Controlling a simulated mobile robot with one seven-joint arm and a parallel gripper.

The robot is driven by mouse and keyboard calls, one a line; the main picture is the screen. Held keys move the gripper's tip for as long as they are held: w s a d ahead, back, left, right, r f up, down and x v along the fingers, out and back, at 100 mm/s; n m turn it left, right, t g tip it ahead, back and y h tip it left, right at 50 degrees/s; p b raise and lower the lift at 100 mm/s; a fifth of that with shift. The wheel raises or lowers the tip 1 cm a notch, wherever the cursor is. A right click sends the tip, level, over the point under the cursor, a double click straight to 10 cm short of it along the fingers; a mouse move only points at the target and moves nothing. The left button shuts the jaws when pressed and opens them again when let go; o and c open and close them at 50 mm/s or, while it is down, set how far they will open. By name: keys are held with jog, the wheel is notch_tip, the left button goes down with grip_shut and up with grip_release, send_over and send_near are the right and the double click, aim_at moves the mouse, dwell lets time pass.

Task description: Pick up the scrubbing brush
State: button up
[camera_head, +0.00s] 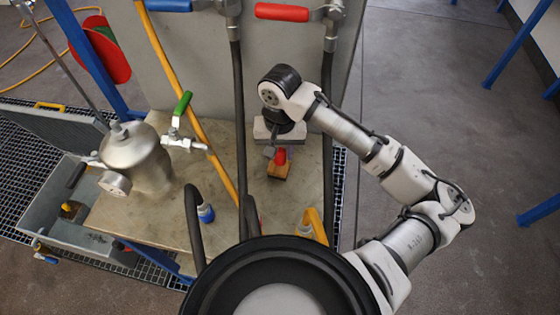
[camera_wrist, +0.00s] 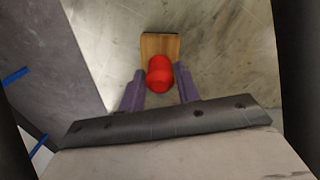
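The scrubbing brush has a wooden block (camera_wrist: 160,44) and a rounded red handle (camera_wrist: 160,74). In the head view the wooden block (camera_head: 278,171) lies on the worn stone-like platform, with the red handle (camera_head: 281,156) on top. My gripper (camera_head: 275,146) is just above and behind it, pointing down. In the wrist view my gripper (camera_wrist: 159,70) has its two purple-grey fingers apart, with the red handle between their tips in the picture. Narrow gaps seem to show beside the handle, and I cannot tell whether a finger touches it.
A metal vessel (camera_head: 136,157) with a green-handled valve (camera_head: 182,104) stands on the left. Dark hoses (camera_head: 240,120) and a yellow hose (camera_head: 190,105) run near the brush. A grey panel (camera_head: 285,60) rises behind. A black round rim (camera_head: 205,295) fills the front.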

grip_shut()
jog(key=shift+s, duration=0.1)
jog(key=shift+s+a+r+b, duration=0.1)
jog(key=shift+s+r+b, duration=0.1)
jog(key=shift+b, duration=0.2)
notch_tip(320, 180, up, 11)
jog(key=s+a+b, duration=0.2)
jog(key=s+b, duration=0.3)
jog(key=s, duration=0.4)
jog(key=s+a+b, duration=0.1)
jog(key=s+b, duration=0.5)
jog(key=s, duration=0.4)
jog(key=shift+a, duration=0.35)
